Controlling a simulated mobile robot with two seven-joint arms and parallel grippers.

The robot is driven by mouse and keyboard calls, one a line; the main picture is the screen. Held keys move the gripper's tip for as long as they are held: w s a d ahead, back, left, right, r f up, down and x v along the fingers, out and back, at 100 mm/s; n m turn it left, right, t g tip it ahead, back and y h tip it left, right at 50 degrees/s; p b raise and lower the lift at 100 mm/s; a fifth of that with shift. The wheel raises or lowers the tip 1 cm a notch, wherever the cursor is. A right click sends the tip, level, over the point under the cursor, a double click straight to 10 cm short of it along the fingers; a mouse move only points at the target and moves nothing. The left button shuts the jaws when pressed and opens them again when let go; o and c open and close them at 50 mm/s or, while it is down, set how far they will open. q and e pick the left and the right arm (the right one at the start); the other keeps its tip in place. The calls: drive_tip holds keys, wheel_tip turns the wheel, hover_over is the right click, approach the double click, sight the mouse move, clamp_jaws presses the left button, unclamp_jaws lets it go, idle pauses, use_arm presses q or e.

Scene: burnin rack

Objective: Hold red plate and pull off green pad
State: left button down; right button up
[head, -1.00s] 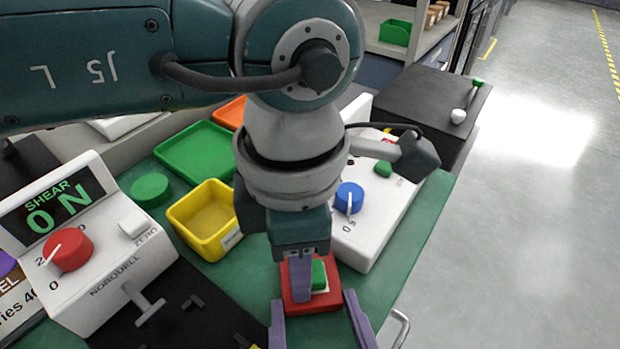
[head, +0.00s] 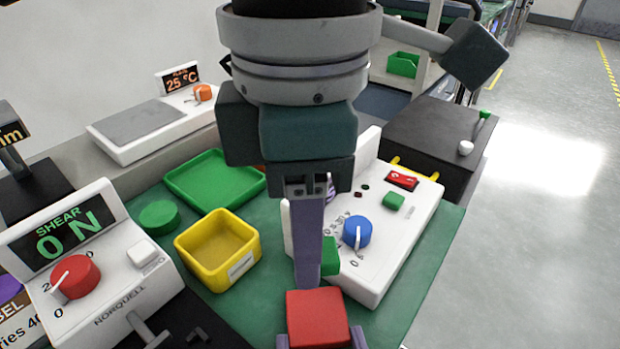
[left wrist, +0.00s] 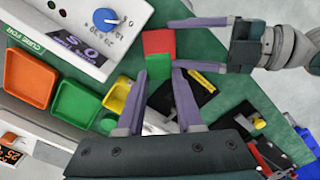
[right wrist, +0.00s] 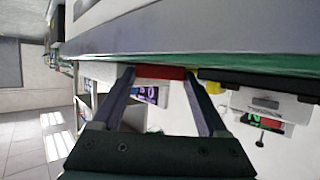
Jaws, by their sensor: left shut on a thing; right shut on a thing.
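The red plate (head: 317,318) shows a bare red face at the bottom of the head view. My right gripper (head: 320,341) is shut on its sides; the plate also shows between the fingers in the right wrist view (right wrist: 160,72). The green pad (head: 330,256) is partly hidden behind a finger of my left gripper (head: 308,280), which is shut on it above the plate. In the left wrist view the pad (left wrist: 158,66) sits between the left fingertips, beside the red plate (left wrist: 159,42). In the head view the pad appears clear of the plate.
A yellow bin (head: 218,250), a green tray (head: 214,180) and a green disc (head: 159,216) are on the green mat. A white shear gauge (head: 120,290) stands at left. A white box with a blue knob (head: 357,231) stands close right of my left gripper.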

use_arm(q)
drive_tip(key=shift+r, duration=0.4)
use_arm(e)
drive_tip(key=o, duration=1.2)
drive_tip(key=shift+o, duration=0.2)
